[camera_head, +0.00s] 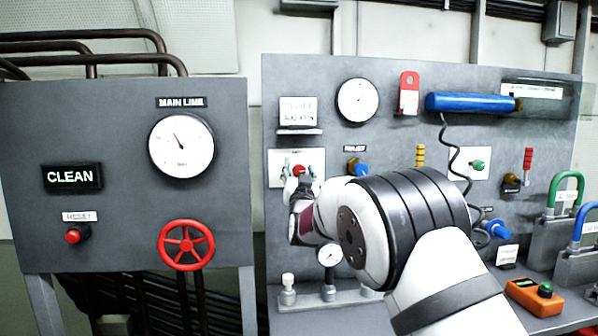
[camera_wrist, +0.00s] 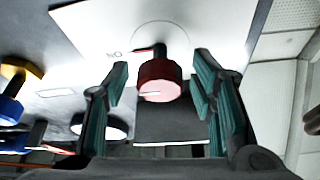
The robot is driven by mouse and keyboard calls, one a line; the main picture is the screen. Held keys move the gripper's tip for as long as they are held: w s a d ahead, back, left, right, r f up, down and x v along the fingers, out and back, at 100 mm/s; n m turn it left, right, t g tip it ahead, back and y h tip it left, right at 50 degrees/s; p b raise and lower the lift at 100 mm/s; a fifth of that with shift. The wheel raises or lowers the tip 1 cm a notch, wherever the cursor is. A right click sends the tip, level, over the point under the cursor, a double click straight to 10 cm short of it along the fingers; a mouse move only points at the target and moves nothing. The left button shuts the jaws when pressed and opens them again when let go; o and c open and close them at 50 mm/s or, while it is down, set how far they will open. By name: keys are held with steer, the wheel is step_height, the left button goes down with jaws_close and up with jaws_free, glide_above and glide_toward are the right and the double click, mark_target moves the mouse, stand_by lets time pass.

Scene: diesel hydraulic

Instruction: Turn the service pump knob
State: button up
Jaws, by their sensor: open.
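A red knob (camera_head: 299,170) sits on a white plate (camera_head: 281,163) at the left of the right-hand grey panel; its label is too small to read. In the wrist view the red knob (camera_wrist: 160,82) stands out from the white plate (camera_wrist: 205,25) on a dark stem, with a pale line on its face. My gripper (camera_wrist: 161,78) is open, with one teal-padded finger on each side of the knob and visible gaps between. In the head view my gripper (camera_head: 301,172) is at the plate, its fingertips beside the knob, partly hidden behind my wrist.
A blue knob (camera_head: 357,167) is close on the right; blue and yellow parts also show in the wrist view (camera_wrist: 12,90). A small gauge (camera_head: 330,254) is below my wrist. The left panel holds a red wheel (camera_head: 186,245). A coiled cable (camera_head: 452,160) hangs right of my arm.

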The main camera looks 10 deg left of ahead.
steer(key=c, duration=1.2)
steer(key=shift+n, duration=0.4)
steer(key=n+y+b, duration=0.2)
steer(key=n, duration=0.1)
steer(key=n+g+y+b, duration=0.1)
steer(key=n+b, duration=0.1)
steer(key=n, duration=0.1)
steer(key=shift+f+y+b, duration=0.1)
steer(key=shift+y+b, duration=0.2)
steer(key=shift+y, duration=0.1)
steer(key=n+g+y+b, duration=0.1)
steer(key=n, duration=0.1)
steer(key=n+y+b, duration=0.1)
steer(key=n+b, duration=0.1)
steer(key=n, duration=0.1)
steer(key=n+g+y+b, duration=0.1)
steer(key=n, duration=0.2)
steer(key=shift+g, duration=0.3)
steer(key=n, duration=0.2)
steer(key=n+g+b, duration=0.1)
steer(key=n, duration=0.1)
steer(key=shift+g+y, duration=0.3)
steer(key=shift+y, duration=0.1)
steer(key=shift+a+n+g+p, duration=0.1)
steer(key=shift+n+g+p, duration=0.8)
steer(key=shift+n, duration=1.5)
